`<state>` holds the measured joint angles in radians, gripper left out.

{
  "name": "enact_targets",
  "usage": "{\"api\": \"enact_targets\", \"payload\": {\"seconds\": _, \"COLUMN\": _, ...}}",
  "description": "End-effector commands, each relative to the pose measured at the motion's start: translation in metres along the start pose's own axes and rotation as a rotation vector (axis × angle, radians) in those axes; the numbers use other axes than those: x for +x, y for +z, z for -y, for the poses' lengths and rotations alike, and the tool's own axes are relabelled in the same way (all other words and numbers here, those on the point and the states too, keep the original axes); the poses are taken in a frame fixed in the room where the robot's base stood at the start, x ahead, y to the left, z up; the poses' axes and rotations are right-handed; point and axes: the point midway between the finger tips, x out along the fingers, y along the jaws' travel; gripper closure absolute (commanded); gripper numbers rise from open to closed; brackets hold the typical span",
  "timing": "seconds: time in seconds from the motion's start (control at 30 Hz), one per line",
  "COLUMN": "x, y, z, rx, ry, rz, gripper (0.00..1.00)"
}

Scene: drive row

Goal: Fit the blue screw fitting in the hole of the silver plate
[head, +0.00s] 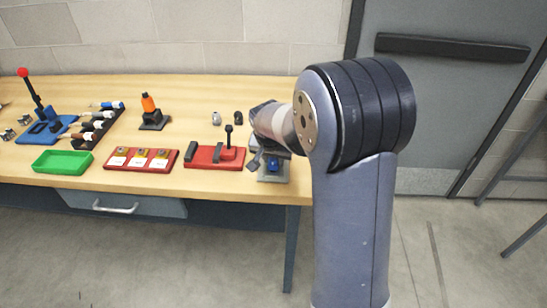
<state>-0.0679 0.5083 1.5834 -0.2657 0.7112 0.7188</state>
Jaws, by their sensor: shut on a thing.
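The silver plate (284,178) lies at the right front corner of the wooden table, partly under my gripper. The blue screw fitting (273,169) shows as a small blue shape just below my gripper, over the plate. My gripper (269,161) is low over the plate and is shut on the blue fitting. The hole of the plate is hidden, so I cannot tell whether the fitting is in it or above it.
Left of the plate are a red block with a black lever (222,157), a red tray with several parts (140,159) and a green bin (63,162). An orange-topped tool (150,109) stands behind. The table (205,95) is clear at the back.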

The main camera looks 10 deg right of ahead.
Motion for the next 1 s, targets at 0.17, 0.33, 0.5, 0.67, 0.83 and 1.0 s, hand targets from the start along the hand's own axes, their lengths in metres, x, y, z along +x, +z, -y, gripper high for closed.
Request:
{"api": "enact_targets", "payload": {"seconds": 0.17, "x": 0.003, "y": 0.001, "z": 0.0, "rx": 0.0, "ry": 0.0, "rz": 0.0, "gripper": 0.93}}
{"api": "enact_targets", "payload": {"seconds": 0.33, "x": 0.004, "y": 0.002, "z": 0.0, "rx": 0.0, "ry": 0.0, "rz": 0.0, "gripper": 0.69}}
{"api": "enact_targets", "payload": {"seconds": 0.5, "x": 0.004, "y": 0.002, "z": 0.0, "rx": 0.0, "ry": 0.0, "rz": 0.0, "gripper": 0.55}}
{"api": "enact_targets", "payload": {"seconds": 0.67, "x": 0.004, "y": 0.002, "z": -0.001, "rx": 0.0, "ry": 0.001, "rz": 0.001, "gripper": 0.45}}
{"api": "enact_targets", "payload": {"seconds": 0.83, "x": 0.004, "y": 0.002, "z": -0.001, "rx": 0.0, "ry": 0.001, "rz": 0.001, "gripper": 0.45}}
{"api": "enact_targets", "payload": {"seconds": 1.0, "x": -0.007, "y": 0.001, "z": 0.0, "rx": 0.0, "ry": -0.001, "rz": -0.002, "gripper": 0.45}}
